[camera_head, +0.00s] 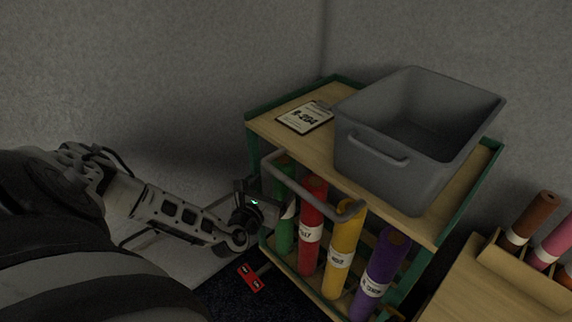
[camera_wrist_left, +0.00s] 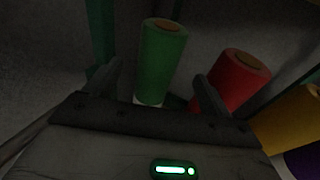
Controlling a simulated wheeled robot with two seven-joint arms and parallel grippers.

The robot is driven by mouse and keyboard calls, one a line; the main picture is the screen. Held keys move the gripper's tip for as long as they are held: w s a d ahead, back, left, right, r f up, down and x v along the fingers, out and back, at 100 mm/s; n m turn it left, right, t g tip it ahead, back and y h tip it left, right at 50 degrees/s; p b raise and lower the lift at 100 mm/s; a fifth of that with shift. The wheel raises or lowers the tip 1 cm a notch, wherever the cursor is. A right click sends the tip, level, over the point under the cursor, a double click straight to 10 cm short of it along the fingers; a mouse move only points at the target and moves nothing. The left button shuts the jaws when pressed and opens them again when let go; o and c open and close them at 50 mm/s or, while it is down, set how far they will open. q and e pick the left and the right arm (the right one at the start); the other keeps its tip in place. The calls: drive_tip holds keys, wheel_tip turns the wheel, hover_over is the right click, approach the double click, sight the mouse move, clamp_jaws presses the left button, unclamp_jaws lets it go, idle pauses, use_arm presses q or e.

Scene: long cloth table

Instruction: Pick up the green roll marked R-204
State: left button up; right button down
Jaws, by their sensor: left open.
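The green roll (camera_head: 284,236) stands upright at the left end of a row of rolls on the cart's lower shelf. A sliver of its white label shows in the head view, but no marking on it is readable. A card on the cart top (camera_head: 305,117) reads R-204. My left gripper (camera_head: 262,196) is open beside the green roll, at its left. In the left wrist view the green roll (camera_wrist_left: 161,62) shows upright between the spread fingers of the gripper (camera_wrist_left: 160,84), beyond them; contact cannot be told. My right gripper is out of view.
A red roll (camera_head: 312,226) stands close right of the green one, then yellow (camera_head: 342,245) and purple (camera_head: 382,275) rolls. A cart handle (camera_head: 312,192) juts out above them. A grey bin (camera_head: 385,177) sits on top. A red tag (camera_head: 250,277) lies on the floor.

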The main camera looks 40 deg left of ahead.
use_arm(q)
drive_tip(key=b+x, duration=0.1)
drive_tip(key=x, duration=0.2)
drive_tip(key=b+x, duration=0.1)
drive_tip(key=x, duration=0.1)
drive_tip(key=b+x, duration=0.1)
drive_tip(key=x, duration=0.2)
drive_tip(key=shift+w+a+f, duration=0.1)
drive_tip(key=shift+w+f, duration=0.2)
drive_tip(key=shift+f, duration=0.05)
drive_tip(key=shift+w+a, duration=0.15)
drive_tip(key=shift+w, duration=0.15)
clamp_jaws()
drive_tip(key=shift+r, duration=0.2)
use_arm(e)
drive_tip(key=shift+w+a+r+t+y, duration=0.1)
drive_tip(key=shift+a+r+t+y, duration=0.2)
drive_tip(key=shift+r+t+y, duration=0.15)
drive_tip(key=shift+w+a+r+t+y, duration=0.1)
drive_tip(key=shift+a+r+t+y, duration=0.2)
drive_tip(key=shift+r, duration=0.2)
